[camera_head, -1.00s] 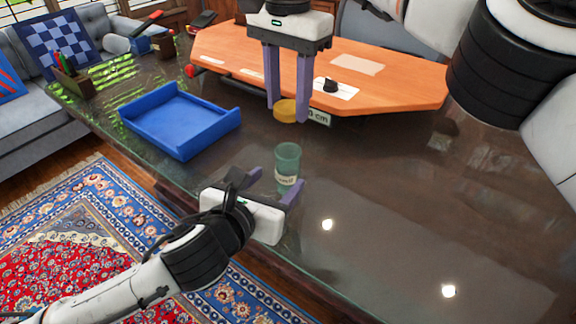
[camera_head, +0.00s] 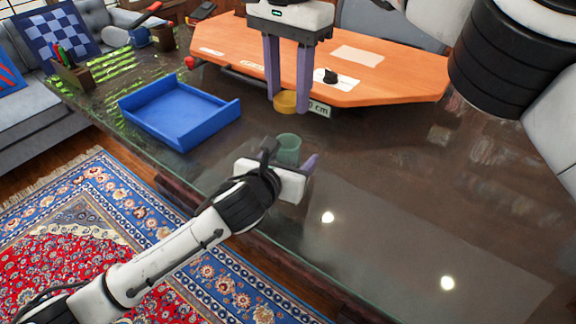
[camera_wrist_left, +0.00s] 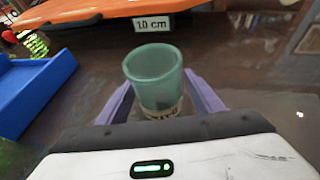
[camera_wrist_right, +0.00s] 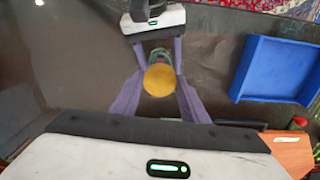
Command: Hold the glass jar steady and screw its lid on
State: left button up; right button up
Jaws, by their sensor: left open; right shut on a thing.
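The green glass jar (camera_head: 288,148) stands upright and open-topped on the dark glossy table. My left gripper (camera_head: 290,160) is open with its purple fingers on either side of the jar. In the left wrist view the jar (camera_wrist_left: 155,78) sits between the fingers (camera_wrist_left: 163,100), its label partly hidden by the gripper body. My right gripper (camera_head: 286,100) is shut on the round yellow lid (camera_head: 285,103) and holds it above the table, beyond the jar. In the right wrist view the lid (camera_wrist_right: 159,80) is between the fingertips, overlapping the view of the jar (camera_wrist_right: 159,56).
A blue tray (camera_head: 180,137) lies on the table to the left of the jar. An orange board (camera_head: 400,88) with a "10 cm" tag (camera_head: 318,108) lies behind. A pen holder (camera_head: 72,75) is at far left. The table's right part is clear.

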aim_at(287, 113)
pick_arm(q)
jog(key=shift+x, duration=0.8)
grip_shut()
pick_arm(e)
jog(key=shift+f, duration=2.45)
jog(key=shift+f, duration=0.9)
jog(key=shift+f, duration=0.6)
